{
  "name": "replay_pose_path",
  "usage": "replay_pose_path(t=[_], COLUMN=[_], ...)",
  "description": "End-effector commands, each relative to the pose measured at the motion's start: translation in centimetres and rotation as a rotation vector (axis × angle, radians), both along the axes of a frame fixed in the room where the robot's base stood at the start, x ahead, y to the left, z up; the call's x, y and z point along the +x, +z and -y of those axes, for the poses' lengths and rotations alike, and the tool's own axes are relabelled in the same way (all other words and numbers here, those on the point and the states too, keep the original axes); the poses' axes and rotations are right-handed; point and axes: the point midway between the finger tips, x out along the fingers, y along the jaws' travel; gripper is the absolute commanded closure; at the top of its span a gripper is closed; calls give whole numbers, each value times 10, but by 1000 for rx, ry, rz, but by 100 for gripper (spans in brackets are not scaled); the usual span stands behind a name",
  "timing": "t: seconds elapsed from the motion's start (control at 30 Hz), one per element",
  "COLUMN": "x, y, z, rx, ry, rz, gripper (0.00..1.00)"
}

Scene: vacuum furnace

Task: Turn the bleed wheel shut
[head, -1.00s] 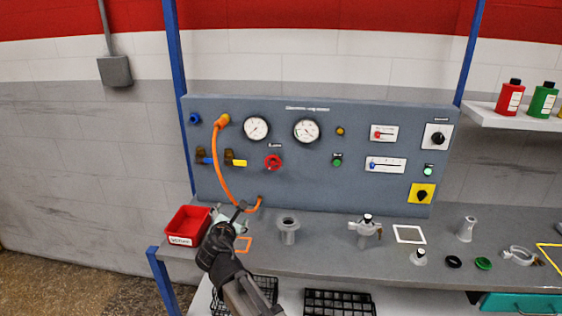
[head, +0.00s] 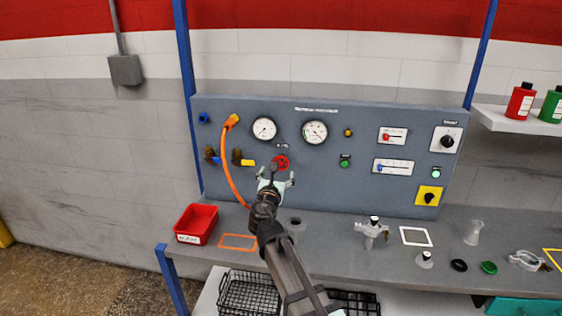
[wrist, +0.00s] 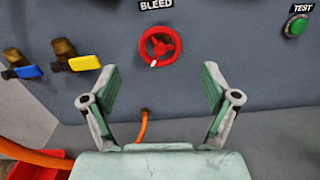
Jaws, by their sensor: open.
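The bleed wheel is a small red handwheel (head: 281,162) on the grey panel, under a label that reads BLEED in the wrist view. In the wrist view the wheel (wrist: 160,46) is beyond my fingertips, a little above them and roughly centred between them. A small white mark shows at the lower left of its rim. My gripper (head: 275,178) is in front of the panel just below the wheel in the head view. In the wrist view my gripper (wrist: 160,85) has its two fingers wide apart with nothing between them. The fingers do not touch the wheel.
Left of the wheel are a blue-handled valve (wrist: 22,68) and a yellow-handled valve (wrist: 80,60). An orange hose (head: 230,178) hangs from the panel. A green TEST button (wrist: 297,25) is to the right. A red bin (head: 195,222) and a flanged fitting (head: 372,232) stand on the bench.

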Motion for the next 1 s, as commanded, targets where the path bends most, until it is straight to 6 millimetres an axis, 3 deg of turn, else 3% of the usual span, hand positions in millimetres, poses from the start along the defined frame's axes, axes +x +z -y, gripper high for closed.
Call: replay_pose_path(t=[0.1, 0.4, 0.87, 0.9, 1.0], x=[29, 70, 79, 79, 79], y=[2, 1, 0, 0, 0], z=[1, 4, 6, 6, 6], rx=[-1, 1, 1, 1, 1], ry=[-3, -1, 0, 0, -1], rz=[-1, 0, 0, 0, 0], gripper=[13, 13, 13, 20, 56])
